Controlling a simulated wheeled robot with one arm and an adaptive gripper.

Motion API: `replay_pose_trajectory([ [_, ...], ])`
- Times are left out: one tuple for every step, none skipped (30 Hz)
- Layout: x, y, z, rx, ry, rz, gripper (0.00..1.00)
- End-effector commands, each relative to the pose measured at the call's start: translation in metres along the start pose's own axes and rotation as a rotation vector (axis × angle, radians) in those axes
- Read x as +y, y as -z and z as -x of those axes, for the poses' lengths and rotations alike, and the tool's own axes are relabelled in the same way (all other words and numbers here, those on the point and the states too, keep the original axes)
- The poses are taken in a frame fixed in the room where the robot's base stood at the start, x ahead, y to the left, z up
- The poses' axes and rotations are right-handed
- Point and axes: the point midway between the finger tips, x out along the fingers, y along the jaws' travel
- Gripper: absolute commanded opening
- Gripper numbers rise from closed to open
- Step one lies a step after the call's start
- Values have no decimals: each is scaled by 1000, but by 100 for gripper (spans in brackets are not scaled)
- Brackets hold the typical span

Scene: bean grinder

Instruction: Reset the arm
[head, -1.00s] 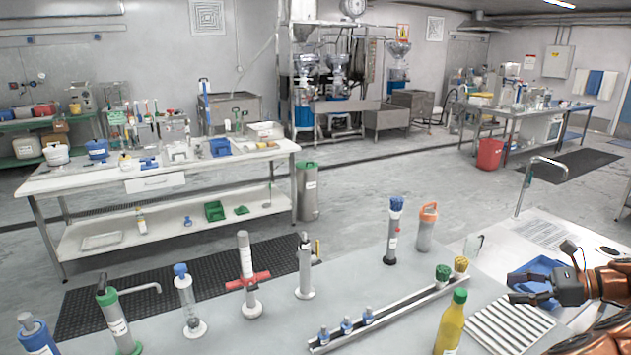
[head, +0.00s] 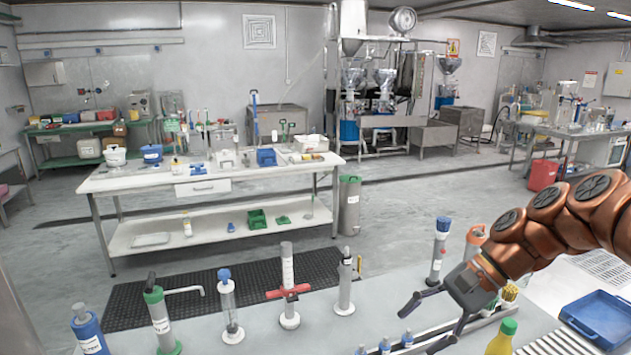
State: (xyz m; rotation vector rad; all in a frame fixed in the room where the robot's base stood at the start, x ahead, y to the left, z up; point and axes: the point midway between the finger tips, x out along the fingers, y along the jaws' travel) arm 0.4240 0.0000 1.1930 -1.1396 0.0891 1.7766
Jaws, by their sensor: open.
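My gripper (head: 431,322) is at the lower right in the head view, at the end of my copper-coloured arm. Its two dark fingers are spread apart with nothing between them. It shows in front of the metal rail with small blue-capped bottles (head: 407,339). I cannot tell how high it is above the counter. The arm hides part of the orange-topped container (head: 475,238) and part of the rail's far end.
On the near counter stand a blue-topped cylinder (head: 439,250), a red-handled pump (head: 288,285), a green-topped pump (head: 160,320) and a yellow bottle (head: 501,338). A blue tray (head: 598,318) lies at the right. A white table (head: 210,185) stands beyond open floor.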

Motion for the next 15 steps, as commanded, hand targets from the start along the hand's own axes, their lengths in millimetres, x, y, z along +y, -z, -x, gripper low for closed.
replay_pose_trajectory([
  [6,-15,-11,13,-47,50,62],
  [10,-22,-16,24,-71,80,62],
  [15,-31,-24,34,-104,117,62],
  [21,-37,-30,43,-130,144,62],
  [26,-42,-34,54,-154,172,62],
  [32,-49,-40,69,-184,209,62],
  [38,-54,-45,76,-210,235,62],
  [45,-59,-50,84,-237,261,62],
  [53,-65,-55,97,-269,296,62],
  [60,-70,-58,106,-292,322,62],
  [67,-73,-62,114,-317,347,62],
  [77,-77,-67,127,-351,379,62],
  [84,-80,-69,138,-373,405,62],
  [91,-84,-72,147,-396,429,62],
  [102,-87,-76,154,-431,458,62],
])
